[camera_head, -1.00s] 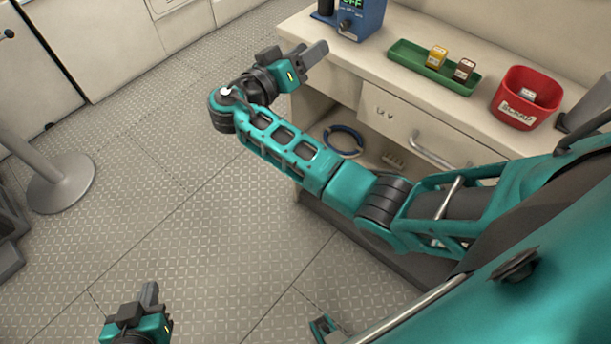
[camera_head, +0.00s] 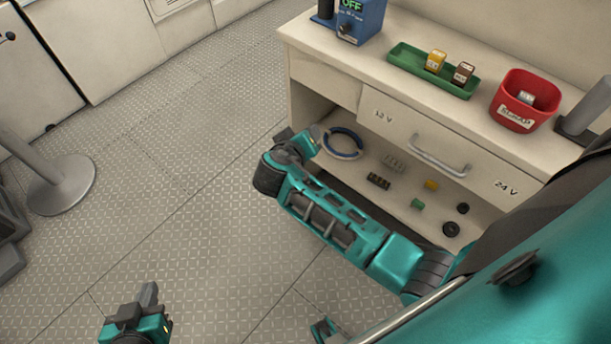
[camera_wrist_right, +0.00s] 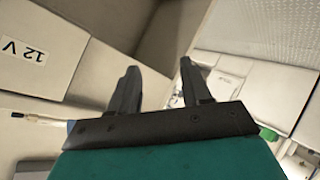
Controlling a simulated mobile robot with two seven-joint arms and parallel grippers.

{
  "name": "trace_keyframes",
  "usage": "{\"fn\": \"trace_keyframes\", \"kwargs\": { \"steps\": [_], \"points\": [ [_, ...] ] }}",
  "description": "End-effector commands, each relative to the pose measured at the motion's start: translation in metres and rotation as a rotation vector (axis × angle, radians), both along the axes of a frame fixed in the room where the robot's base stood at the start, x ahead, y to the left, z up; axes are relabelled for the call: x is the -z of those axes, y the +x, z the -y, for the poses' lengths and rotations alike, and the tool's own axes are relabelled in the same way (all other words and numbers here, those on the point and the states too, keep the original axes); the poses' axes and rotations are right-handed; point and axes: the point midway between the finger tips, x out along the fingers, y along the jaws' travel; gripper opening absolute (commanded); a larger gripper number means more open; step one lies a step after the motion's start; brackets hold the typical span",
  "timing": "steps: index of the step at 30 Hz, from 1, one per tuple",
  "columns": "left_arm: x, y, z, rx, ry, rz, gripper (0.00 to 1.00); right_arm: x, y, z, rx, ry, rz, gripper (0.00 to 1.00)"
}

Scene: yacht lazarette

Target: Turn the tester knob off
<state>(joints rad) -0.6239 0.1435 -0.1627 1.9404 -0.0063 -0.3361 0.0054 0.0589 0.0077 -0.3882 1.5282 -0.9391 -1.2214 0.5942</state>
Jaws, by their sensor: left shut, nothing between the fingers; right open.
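The blue tester (camera_head: 361,20) stands at the far left of the worktop, cut by the top of the head view. Its green display (camera_head: 350,5) reads OFF. Its small dark knob (camera_head: 347,29) is on the front face; its pointing is too small to tell. My right gripper (camera_head: 311,140) is below the worktop by the open shelf, apart from the tester. In the right wrist view its fingers (camera_wrist_right: 159,72) are open and empty. My left gripper (camera_head: 150,292) is shut and empty, low at the left over the floor.
A green tray (camera_head: 405,63) with two small boxes and a red bin (camera_head: 507,111) stand on the worktop (camera_head: 400,97). Below are the 12 V/24 V drawer (camera_head: 401,126) and a shelf (camera_head: 401,200) with small parts and a blue ring. A grey post base (camera_head: 61,185) stands left. Middle floor is clear.

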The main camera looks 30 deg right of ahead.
Motion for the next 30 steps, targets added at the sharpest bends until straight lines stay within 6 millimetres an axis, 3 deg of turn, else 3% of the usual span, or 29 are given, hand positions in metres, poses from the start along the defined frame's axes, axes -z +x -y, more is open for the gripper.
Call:
{"fn": "trace_keyframes", "kwargs": {
  "steps": [6, 12, 19, 30],
  "points": [
    [-0.004, 0.001, 0.0, 0.0, 0.0, 0.002, 0.0, 0.033, -0.028, -0.011, -0.13, 0.118, -0.07, 0.48],
    [-0.006, 0.001, 0.0, 0.0, 0.0, 0.002, 0.0, 0.05, -0.051, -0.021, -0.229, 0.215, -0.095, 0.48],
    [-0.007, 0.001, 0.0, 0.0, 0.0, 0.002, 0.0, 0.056, -0.061, -0.027, -0.277, 0.261, -0.097, 0.48],
    [-0.006, 0.0, 0.0, 0.0, 0.0, 0.001, 0.0, 0.056, -0.062, -0.027, -0.279, 0.264, -0.098, 0.48]
  ]
}}
